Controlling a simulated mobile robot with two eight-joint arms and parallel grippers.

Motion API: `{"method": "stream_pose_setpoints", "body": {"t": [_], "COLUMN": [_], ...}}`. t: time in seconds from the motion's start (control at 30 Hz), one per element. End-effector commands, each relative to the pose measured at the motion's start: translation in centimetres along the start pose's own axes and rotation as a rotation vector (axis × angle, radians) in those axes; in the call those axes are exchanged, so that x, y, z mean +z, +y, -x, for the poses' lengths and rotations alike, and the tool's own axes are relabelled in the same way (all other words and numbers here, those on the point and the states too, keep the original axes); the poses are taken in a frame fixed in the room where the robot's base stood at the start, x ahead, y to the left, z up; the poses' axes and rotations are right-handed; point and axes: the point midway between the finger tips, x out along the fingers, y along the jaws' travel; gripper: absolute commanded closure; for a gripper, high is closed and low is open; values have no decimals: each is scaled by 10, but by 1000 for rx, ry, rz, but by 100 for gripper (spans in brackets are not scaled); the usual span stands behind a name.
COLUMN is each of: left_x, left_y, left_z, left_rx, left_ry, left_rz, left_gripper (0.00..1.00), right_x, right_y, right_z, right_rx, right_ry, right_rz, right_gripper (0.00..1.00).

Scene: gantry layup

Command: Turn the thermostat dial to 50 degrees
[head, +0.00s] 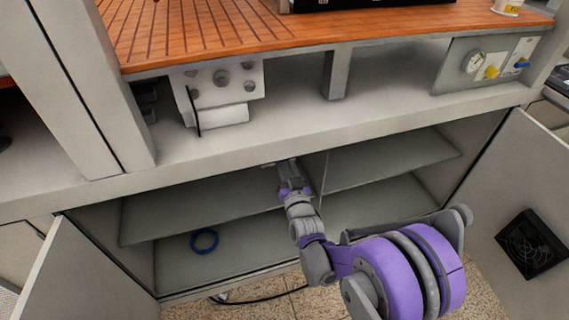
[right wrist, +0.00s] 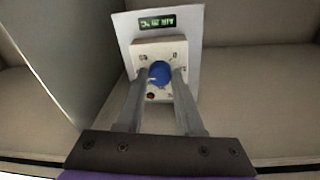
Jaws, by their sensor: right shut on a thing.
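In the right wrist view a blue dial (right wrist: 159,73) sits on a pale square thermostat box (right wrist: 150,48), with small markings around it that are too small to read. The box is on a light grey panel with a small dark display showing green characters (right wrist: 157,22). My right gripper (right wrist: 160,78) has its two fingers on either side of the blue dial, shut on it. In the head view my right arm reaches into the open cabinet under the bench, and the gripper (head: 290,190) shows there only small. The dial is hidden in the head view. My left gripper is not in view.
The cabinet has a shelf (head: 200,212), a divider and open doors (head: 525,200). A blue ring (head: 204,241) lies at its lower left. Above are a slatted orange worktop (head: 200,30) and a panel with a gauge (head: 474,62) and a yellow knob (head: 492,72).

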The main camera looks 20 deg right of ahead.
Motion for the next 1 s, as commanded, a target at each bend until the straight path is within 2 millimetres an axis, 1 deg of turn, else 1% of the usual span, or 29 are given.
{"method": "stream_pose_setpoints", "body": {"t": [0.2,0.23,0.3,0.4,0.67,0.77,0.87,1.0], "left_x": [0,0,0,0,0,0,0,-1], "left_y": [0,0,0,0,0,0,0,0], "left_z": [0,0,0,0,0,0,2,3], "left_rx": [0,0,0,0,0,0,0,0], "left_ry": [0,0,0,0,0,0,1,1], "left_rz": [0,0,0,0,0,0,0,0], "left_gripper": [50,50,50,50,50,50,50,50], "right_x": [0,0,0,0,0,0,0,0], "right_y": [0,0,0,0,0,0,0,0], "right_z": [0,0,0,0,0,6,19,47], "right_rx": [0,0,0,0,0,0,0,0], "right_ry": [-2,-2,-1,-1,0,0,0,0], "right_rz": [1,1,1,1,2,2,1,1], "right_gripper": [100,62,50,34,34,34,34,34]}}
